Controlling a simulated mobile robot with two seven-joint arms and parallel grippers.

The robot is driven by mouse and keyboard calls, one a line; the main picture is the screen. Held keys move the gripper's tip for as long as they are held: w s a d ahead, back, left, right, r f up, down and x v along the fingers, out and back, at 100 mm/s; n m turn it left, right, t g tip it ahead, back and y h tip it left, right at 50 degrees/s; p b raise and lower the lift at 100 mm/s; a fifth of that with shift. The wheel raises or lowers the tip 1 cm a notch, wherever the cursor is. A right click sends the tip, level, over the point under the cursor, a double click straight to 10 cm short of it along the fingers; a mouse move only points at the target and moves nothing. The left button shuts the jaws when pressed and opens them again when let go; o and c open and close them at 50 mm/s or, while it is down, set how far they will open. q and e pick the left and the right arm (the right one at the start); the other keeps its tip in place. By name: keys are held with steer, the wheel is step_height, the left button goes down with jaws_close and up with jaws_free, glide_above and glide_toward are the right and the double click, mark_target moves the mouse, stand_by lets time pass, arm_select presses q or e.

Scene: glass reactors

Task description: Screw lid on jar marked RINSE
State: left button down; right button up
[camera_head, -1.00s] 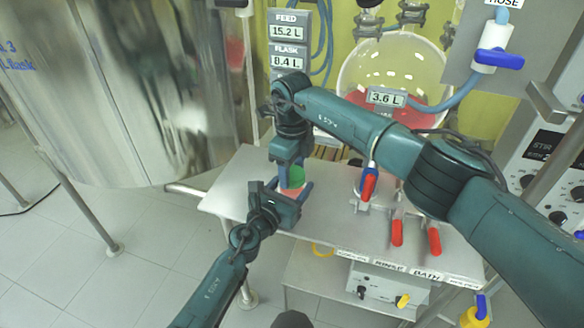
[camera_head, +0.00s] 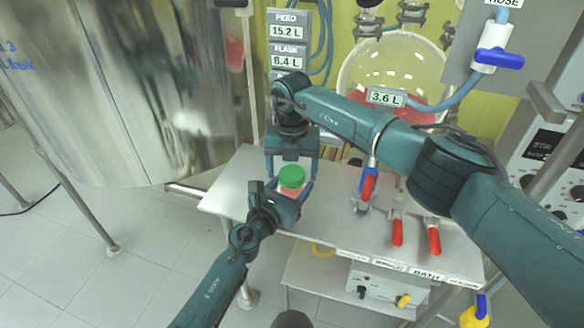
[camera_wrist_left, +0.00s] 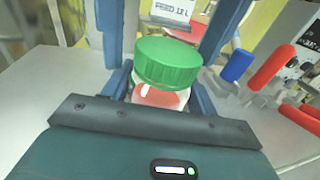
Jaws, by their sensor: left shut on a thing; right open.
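The jar (camera_wrist_left: 160,97) is clear with pinkish-red contents; no label on it is readable. The green ribbed lid (camera_head: 291,177) sits on top of the jar, and it shows closely in the left wrist view (camera_wrist_left: 167,62). How tightly it sits cannot be seen. My left gripper (camera_head: 294,190) is shut on the jar from the front, its blue fingers on both sides below the lid. My right gripper (camera_head: 291,168) points down from above and behind, open, with its fingers spread on both sides of the lid and apart from it.
The steel bench (camera_head: 335,215) carries valves with red handles (camera_head: 397,232) to the right. A large steel vessel (camera_head: 130,90) stands at left and a round glass flask (camera_head: 395,70) at the back. The bench's left part is clear.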

step_height(320, 180, up, 12)
stand_by(0.7)
arm_select(q)
steer(key=shift+c, duration=1.9)
jaws_free()
